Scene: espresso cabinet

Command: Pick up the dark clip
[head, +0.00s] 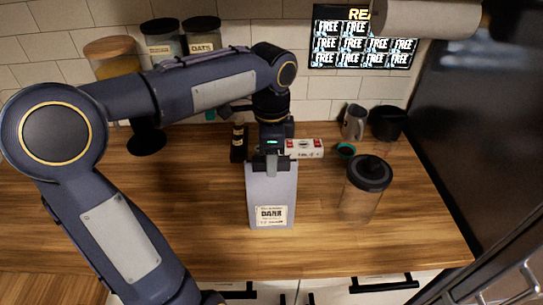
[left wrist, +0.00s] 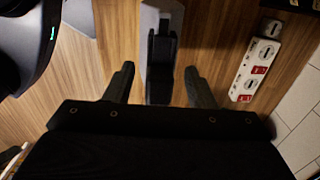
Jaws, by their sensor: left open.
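The dark clip (head: 271,164) sits across the top of a pale bag (head: 272,195) whose label reads "DARK". The bag stands upright on the wooden counter. My left gripper (head: 272,155) is right above the bag's top and partly hides the clip in the head view. In the left wrist view, the open fingers of my left gripper (left wrist: 160,85) stand on either side of the clip (left wrist: 160,62), with a gap visible on both sides. The pale bag (left wrist: 163,12) shows beyond the clip. My right gripper is not in view.
A white power strip (head: 304,148) with red switches lies just right of the bag; it also shows in the left wrist view (left wrist: 254,68). A clear container with a black lid (head: 369,174) stands farther right. A dark bottle (head: 239,143) is close on the left. The front counter is clear.

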